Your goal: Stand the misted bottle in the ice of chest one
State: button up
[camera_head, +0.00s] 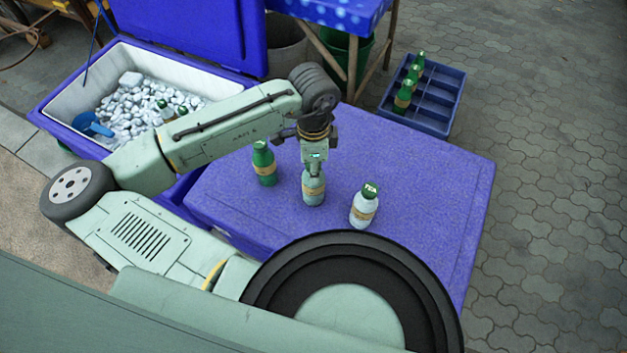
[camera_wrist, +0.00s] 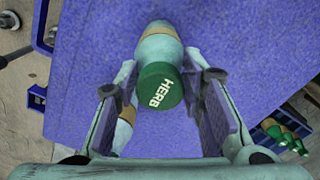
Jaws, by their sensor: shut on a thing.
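My gripper (camera_head: 313,168) is above the closed blue chest lid, shut on a pale, frosted-looking bottle (camera_head: 313,190) with a tan band. The wrist view shows my gripper (camera_wrist: 168,85) with a finger on each side of this bottle, whose green cap (camera_wrist: 160,88) reads HERB. The bottle looks upright; whether its base touches the lid I cannot tell. A clear green bottle (camera_head: 264,165) stands to its left. Another pale bottle (camera_head: 361,210), with a cap marked TEA, stands to its right. An open blue chest of ice (camera_head: 140,100) is at the upper left; I see no number on it.
Green-capped bottles (camera_head: 181,110) and a blue scoop (camera_head: 91,124) are in the ice. My forearm passes over the open chest's near right side. A blue crate (camera_head: 440,118) with several green bottles sits on the paving. The lid (camera_head: 420,170) is clear at right.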

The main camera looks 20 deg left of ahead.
jog(key=c, duration=0.4)
notch_tip(320, 180, up, 11)
jog(key=p, duration=0.9)
jog(key=shift+f, duration=0.1)
jog(key=shift+r, duration=4.15)
